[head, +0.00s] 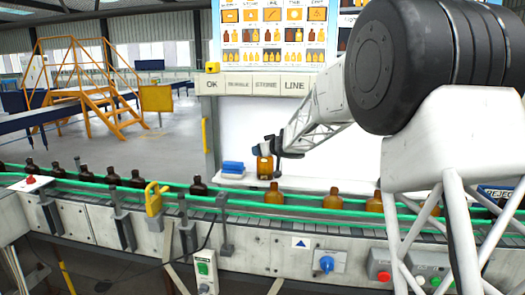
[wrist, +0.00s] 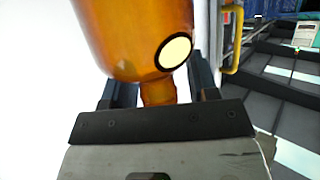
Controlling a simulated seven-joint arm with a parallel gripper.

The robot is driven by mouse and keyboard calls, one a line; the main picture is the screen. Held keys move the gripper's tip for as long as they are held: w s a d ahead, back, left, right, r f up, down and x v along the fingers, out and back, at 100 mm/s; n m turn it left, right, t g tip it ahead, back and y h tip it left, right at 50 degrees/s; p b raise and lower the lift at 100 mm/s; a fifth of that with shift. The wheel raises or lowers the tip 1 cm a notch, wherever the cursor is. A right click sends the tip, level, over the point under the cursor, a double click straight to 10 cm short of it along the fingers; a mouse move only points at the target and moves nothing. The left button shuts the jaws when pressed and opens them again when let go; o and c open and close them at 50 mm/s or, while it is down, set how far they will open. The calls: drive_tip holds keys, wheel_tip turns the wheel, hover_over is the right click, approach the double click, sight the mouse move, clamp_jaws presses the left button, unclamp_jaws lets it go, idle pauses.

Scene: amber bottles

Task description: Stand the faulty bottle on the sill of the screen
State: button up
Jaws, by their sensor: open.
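An amber bottle (head: 264,170) stands upright, as far as I can tell, at the sill (head: 310,184) of the bright white screen (head: 235,130). In the wrist view the same bottle (wrist: 130,35) fills the upper middle and carries a pale round spot with a black ring. Its neck is between the two dark fingers of my gripper (wrist: 160,92). My gripper (head: 271,147) is open around the neck, with a gap showing beside it. The exact contact of the bottle's base with the sill is hard to make out in the head view.
A blue block or stack (head: 233,167) lies on the sill left of the bottle. Below, a conveyor with green rails (head: 120,187) carries several bottles, dark at left and amber before the screen (head: 333,198). A yellow bracket (head: 154,198) stands at the conveyor.

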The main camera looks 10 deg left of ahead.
drive_tip(key=shift+r, duration=0.1)
drive_tip(key=shift+s+d+r, duration=0.35)
drive_tip(key=shift+s+d, duration=0.05)
drive_tip(key=shift+d, duration=0.1)
drive_tip(key=v, duration=1)
drive_tip(key=shift+s+d, duration=0.2)
idle(0.4)
